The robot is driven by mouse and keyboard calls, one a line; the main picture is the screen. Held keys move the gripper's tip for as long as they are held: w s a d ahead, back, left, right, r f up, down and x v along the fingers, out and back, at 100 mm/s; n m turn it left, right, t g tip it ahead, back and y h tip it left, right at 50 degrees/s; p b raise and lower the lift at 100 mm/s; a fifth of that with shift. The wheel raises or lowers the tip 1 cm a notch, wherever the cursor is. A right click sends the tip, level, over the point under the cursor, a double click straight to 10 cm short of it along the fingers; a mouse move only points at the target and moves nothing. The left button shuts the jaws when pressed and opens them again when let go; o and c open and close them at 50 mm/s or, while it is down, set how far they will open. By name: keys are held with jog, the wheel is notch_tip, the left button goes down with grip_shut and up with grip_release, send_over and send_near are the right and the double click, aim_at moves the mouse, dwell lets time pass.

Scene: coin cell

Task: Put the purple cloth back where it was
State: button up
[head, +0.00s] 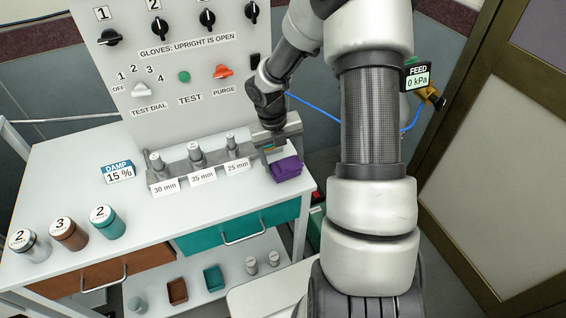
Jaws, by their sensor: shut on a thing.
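The purple cloth (287,169) is a small folded bundle at the right end of the white bench top, just right of the block with the pegs. My gripper (272,149) is at the cloth's upper left edge, pointing down, and is shut on the cloth. Its fingertips are small and partly hidden, with a bit of teal and orange showing by them. I cannot tell whether the cloth rests on the bench or hangs just above it.
A grey block (215,161) with pegs labelled 30, 35 and 25 mm stands left of my gripper. The upright control panel (175,60) is behind. The front middle of the bench (165,218) is clear.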

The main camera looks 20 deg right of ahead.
aim_at(277, 165)
jog(key=shift+f, duration=0.55)
jog(key=o, duration=1)
jog(key=shift+c, duration=0.2)
jog(key=shift+r, duration=0.1)
notch_tip(277, 165, up, 12)
jog(key=a+p, duration=0.2)
jog(key=shift+w, duration=0.15)
